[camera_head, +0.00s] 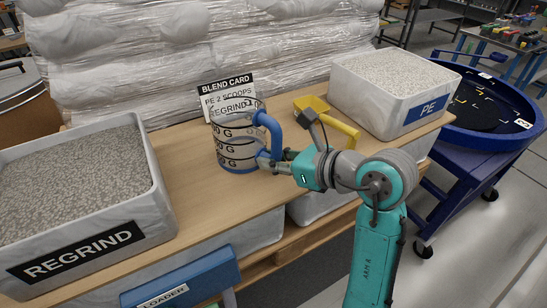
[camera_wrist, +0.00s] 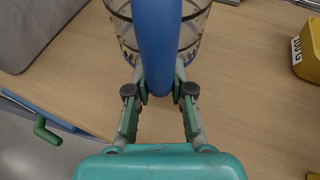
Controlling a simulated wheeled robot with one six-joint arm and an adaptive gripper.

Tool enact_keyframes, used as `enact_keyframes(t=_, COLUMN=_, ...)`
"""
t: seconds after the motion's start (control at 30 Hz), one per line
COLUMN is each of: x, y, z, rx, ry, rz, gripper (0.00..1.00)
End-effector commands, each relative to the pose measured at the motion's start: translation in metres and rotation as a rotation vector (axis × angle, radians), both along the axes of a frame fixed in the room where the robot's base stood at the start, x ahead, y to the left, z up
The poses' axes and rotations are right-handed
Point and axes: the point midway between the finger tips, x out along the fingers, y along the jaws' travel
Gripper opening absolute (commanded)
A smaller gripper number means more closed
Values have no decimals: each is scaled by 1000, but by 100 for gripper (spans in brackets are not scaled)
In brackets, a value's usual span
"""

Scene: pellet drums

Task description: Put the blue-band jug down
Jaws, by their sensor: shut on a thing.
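The blue-band jug (camera_head: 236,150) is a clear jug with dark markings, a blue base band and a blue handle. It is upright at the middle of the wooden bench (camera_head: 187,165), in front of the blend card. My gripper (camera_head: 268,160) is shut on its handle from the right. In the wrist view the handle (camera_wrist: 158,45) runs between the fingers of my gripper (camera_wrist: 160,88), with the jug's clear wall (camera_wrist: 195,35) beyond. I cannot tell whether the jug's base touches the bench.
A REGRIND bin (camera_head: 80,235) of grey pellets stands at left and a PE bin (camera_head: 395,95) at back right. A yellow scoop (camera_head: 312,104) lies right of the jug. A blend card (camera_head: 228,92) stands behind it. Bare bench lies between the REGRIND bin and the jug.

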Motion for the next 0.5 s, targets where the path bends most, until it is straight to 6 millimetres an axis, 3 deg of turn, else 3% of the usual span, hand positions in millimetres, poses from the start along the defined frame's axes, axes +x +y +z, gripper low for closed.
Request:
enact_keyframes(t=0.03, x=0, y=0, z=-1, rx=0, ry=1, rz=0, gripper=27)
enact_keyframes(t=0.1, x=0, y=0, z=-1, rx=-1, ry=1, rz=0, gripper=44)
enact_keyframes(t=0.13, x=0, y=0, z=-1, rx=-1, ry=1, rz=0, gripper=47)
enact_keyframes(t=0.5, x=-1, y=-2, z=2, rx=1, ry=1, rz=0, gripper=47)
